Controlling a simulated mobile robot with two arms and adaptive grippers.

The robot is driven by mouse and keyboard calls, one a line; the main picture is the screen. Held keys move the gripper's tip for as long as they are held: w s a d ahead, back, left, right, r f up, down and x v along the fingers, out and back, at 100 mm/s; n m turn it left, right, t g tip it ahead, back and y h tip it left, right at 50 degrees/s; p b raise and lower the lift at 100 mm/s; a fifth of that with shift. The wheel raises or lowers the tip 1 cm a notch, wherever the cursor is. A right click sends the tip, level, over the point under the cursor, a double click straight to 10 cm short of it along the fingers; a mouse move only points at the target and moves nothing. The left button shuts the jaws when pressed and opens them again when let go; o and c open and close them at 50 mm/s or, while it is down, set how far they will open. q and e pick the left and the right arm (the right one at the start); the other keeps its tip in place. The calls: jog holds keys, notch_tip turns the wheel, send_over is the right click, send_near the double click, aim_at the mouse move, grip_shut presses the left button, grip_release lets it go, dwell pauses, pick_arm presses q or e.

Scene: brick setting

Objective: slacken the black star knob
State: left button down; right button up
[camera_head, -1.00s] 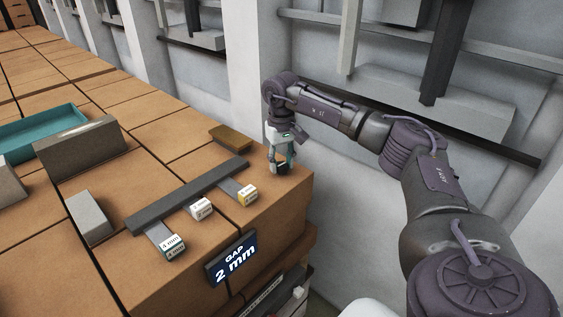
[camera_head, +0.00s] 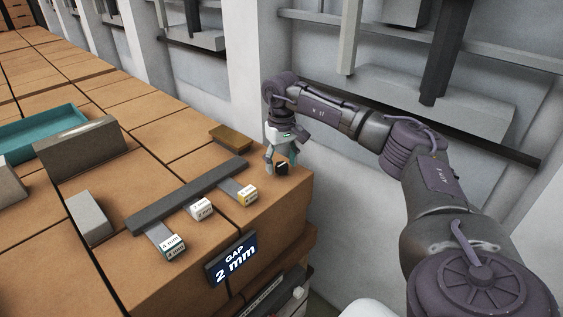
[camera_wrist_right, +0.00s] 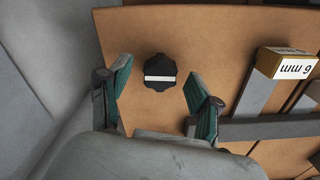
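The black star knob (camera_head: 283,168) sits at the right front corner of the brick-coloured block top. In the right wrist view the knob (camera_wrist_right: 160,82) is a dark scalloped disc with a white bar across its face. My right gripper (camera_head: 281,165) is over the knob, pointing down. In the right wrist view the gripper (camera_wrist_right: 158,70) is open, one finger on each side of the knob with a visible gap on both sides. My left gripper is not in view.
A dark bar (camera_head: 170,206) lies left of the knob with small tagged blocks, including a yellow-topped 6 mm one (camera_wrist_right: 286,61). A brown pad (camera_head: 230,136) lies behind. A wall (camera_head: 335,185) rises at the right.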

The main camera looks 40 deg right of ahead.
aim_at(282, 164)
jog(key=shift+r, duration=0.15)
notch_tip(282, 164, up, 12)
jog(key=shift+f, duration=0.2)
dwell(0.8)
